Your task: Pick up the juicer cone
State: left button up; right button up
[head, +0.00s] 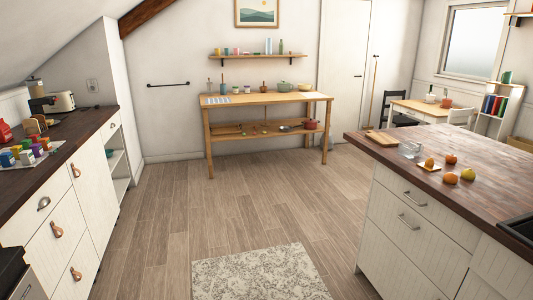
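No thing shows clearly enough for me to call it the juicer cone with certainty. On the dark wooden top of the right island (510,190), a small orange, rounded piece (429,162) sits on a pale yellow square base (426,168); it could be the cone or cut fruit, I cannot tell. A clear glass vessel (410,149) stands just left of it. Neither of my grippers is in view.
A cutting board (382,138) lies at the island's far left corner. A black sink (518,228) is at its right edge. A wooden workbench (300,97) stands at the back. The floor between is clear, with a patterned rug (260,275).

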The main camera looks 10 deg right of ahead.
aim_at(429, 165)
jog(key=i+z, duration=0.15)
jog(key=i, duration=0.35)
jog(key=i+j+z, duration=0.1)
jog(key=i, duration=0.4)
jog(key=i+j+z, duration=0.15)
jog(key=i, duration=0.35)
jog(key=i+j+z, duration=0.15)
jog(key=i, duration=0.35)
